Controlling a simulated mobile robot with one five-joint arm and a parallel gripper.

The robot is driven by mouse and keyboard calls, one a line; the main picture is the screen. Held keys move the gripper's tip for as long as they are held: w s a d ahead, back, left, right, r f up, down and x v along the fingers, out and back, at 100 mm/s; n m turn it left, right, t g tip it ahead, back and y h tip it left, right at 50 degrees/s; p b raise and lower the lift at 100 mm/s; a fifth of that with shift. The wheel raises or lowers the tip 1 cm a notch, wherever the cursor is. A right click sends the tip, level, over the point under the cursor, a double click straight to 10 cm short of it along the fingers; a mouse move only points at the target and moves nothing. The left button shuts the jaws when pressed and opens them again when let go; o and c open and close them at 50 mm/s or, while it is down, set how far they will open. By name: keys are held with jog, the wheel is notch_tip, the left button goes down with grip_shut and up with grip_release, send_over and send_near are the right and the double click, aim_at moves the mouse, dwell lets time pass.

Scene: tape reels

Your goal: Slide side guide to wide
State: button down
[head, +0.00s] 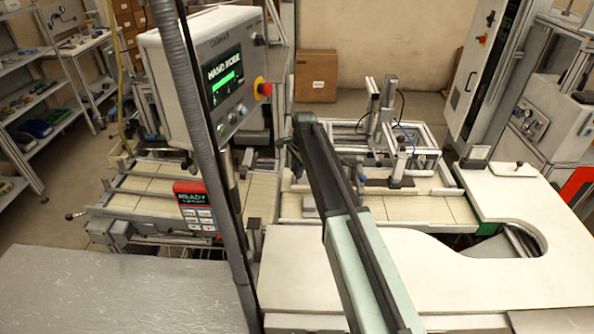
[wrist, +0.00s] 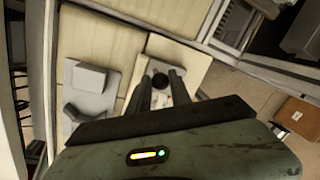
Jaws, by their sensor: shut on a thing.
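In the wrist view, my gripper (wrist: 161,82) reaches down with its two dark fingers on either side of a dark round knob (wrist: 159,72), shut on it. The knob stands on a light grey plate (wrist: 146,66) on the pale slatted conveyor. I take it for the handle of the side guide, but the guide's full length is hidden by my fingers and wrist. In the head view, my arm runs up the middle over the conveyor (head: 425,208) and covers the grip. Whether the guide sits narrow or wide cannot be told.
Grey blocks (wrist: 88,77) stand left of my fingers in the wrist view. In the head view, a control box (head: 212,75) hangs at left, a metal frame (head: 385,140) stands behind the conveyor, and a white table (head: 400,270) with a curved cutout lies in front.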

jog(key=shift+w+d, duration=0.1)
jog(key=shift+s, duration=1.4)
jog(key=c, duration=1.2)
grip_release()
jog(key=r+p, duration=0.5)
jog(key=s+r+p, duration=0.1)
jog(key=r+p, duration=0.1)
jog(key=shift+s+d+r+p, duration=0.1)
jog(key=shift+d+r+p, duration=0.2)
jog(key=shift+d+r, duration=0.1)
